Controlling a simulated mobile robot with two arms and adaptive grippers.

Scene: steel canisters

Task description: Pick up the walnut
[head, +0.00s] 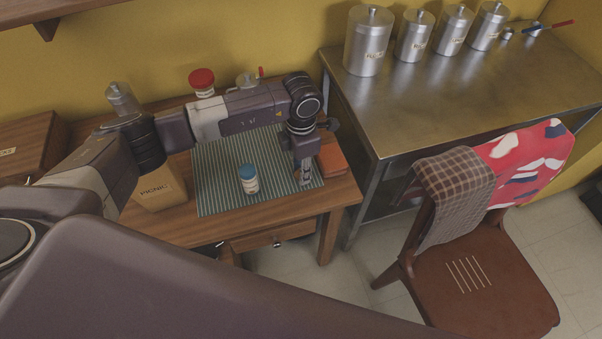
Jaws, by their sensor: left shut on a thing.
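My left arm reaches in from the left over the wooden table, and my left gripper (302,180) points down at the right part of the striped mat (221,178). It is shut on a small brown thing, which I take to be the walnut (298,175). The fingers hide most of it, and I cannot tell whether it touches the mat. My right gripper is not in view.
A blue-capped bottle (249,180) stands on the mat, left of the gripper. A reddish-brown box (332,156) is close on the right. A red-lidded jar (202,83) stands behind my arm. A steel table (450,95) with several canisters and a chair (480,275) are to the right.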

